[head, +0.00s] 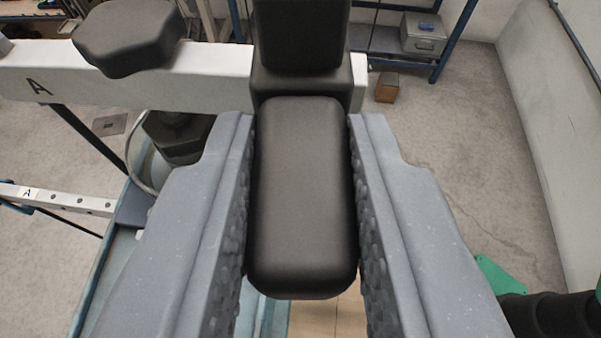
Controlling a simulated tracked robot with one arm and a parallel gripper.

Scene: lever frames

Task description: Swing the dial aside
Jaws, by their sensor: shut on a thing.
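My gripper (302,135) fills the lower middle of the head view, with its two grey jaws on either side of a black, rounded block-shaped handle (304,205). The jaws are shut on this handle, and their ribbed inner faces touch its left and right sides. The handle's far end meets a black upright part (300,45) at the right end of a white beam (215,80) marked A. A black rounded knob (128,35) sits on the beam at upper left. I cannot tell which black part is the dial.
A dark bolt-like part (178,135) shows below the beam. A white perforated bar (60,200) marked A is at left. A blue shelf frame with a grey metal box (423,34) and a brown block (387,88) are behind. Open floor lies right, before a pale wall.

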